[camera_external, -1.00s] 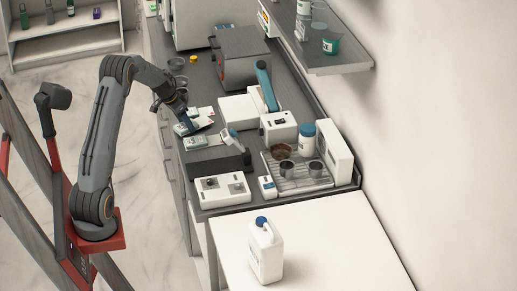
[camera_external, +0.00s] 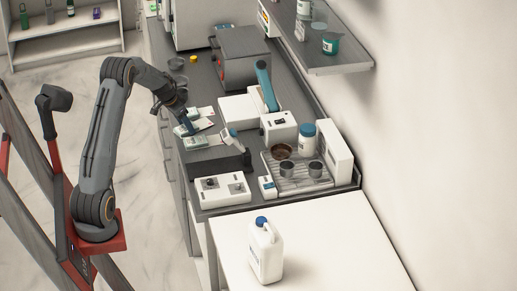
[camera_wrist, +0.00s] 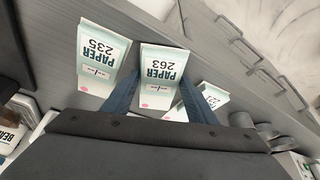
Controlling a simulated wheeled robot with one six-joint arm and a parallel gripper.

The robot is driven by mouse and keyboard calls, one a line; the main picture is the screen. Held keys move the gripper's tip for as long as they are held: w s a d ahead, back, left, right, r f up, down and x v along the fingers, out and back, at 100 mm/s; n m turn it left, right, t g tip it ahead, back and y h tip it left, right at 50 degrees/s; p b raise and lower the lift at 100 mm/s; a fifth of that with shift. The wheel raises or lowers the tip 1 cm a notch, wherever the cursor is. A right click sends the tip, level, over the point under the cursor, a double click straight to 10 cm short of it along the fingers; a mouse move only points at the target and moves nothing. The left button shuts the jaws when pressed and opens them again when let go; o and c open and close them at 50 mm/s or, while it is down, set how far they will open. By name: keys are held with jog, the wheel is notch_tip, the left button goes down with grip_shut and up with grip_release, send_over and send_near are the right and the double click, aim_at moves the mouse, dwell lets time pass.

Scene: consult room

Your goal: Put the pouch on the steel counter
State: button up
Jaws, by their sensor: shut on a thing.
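My gripper (camera_wrist: 157,98) has its blue fingers closed on the sides of a white and teal pouch marked PAPER 263 (camera_wrist: 164,62) in the wrist view. In the outside view my gripper (camera_external: 183,115) is low over the left edge of the grey steel counter (camera_external: 206,88), among a small group of pouches. A pouch marked PAPER 235 (camera_wrist: 101,50) lies to the left of the held one in the wrist view. Another pouch (camera_wrist: 211,97) lies to the right, partly hidden by a finger. I cannot tell whether the held pouch touches the counter.
A dark block (camera_external: 217,160), a white control box (camera_external: 222,189) and a white device with a blue arm (camera_external: 250,105) crowd the grey counter. A draining tray (camera_external: 287,186) holds cups and a jar. A white table (camera_external: 340,235) in front carries a white jug (camera_external: 265,252).

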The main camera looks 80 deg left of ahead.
jog(key=shift+f, duration=0.1)
jog(key=o, duration=1.2)
jog(key=b+v, duration=0.2)
jog(key=v, duration=0.6)
jog(key=w+d+r+n+t+p, duration=0.1)
jog(key=w+d+r+n+p, duration=0.15)
jog(key=w+d+r, duration=0.6)
jog(key=w+d+r+h+p, duration=0.1)
jog(key=w+d+p, duration=0.2)
jog(key=d, duration=1.7)
jog(key=s+d+f+m+g+b, duration=0.1)
jog(key=d+f, duration=0.2)
jog(key=d, duration=0.3)
jog(key=s+d+f+m+h+b, duration=0.1)
jog(key=s+d+f, duration=0.15)
jog(key=d, duration=0.45)
jog(key=d+f+m+g+b, duration=0.1)
jog(key=d+f, duration=0.2)
jog(key=d, duration=0.3)
jog(key=s+d+f+m+g+b, duration=0.1)
jog(key=s+d+f+m, duration=0.1)
jog(key=s+d+f, duration=0.2)
jog(key=s+d+f+m+g+b, duration=0.1)
jog(key=s+d+f+m, duration=0.1)
jog(key=s+d, duration=0.5)
jog(key=shift+s+d+f, duration=0.15)
jog(key=shift+d+f, duration=0.45)
jog(key=shift+f, duration=0.3)
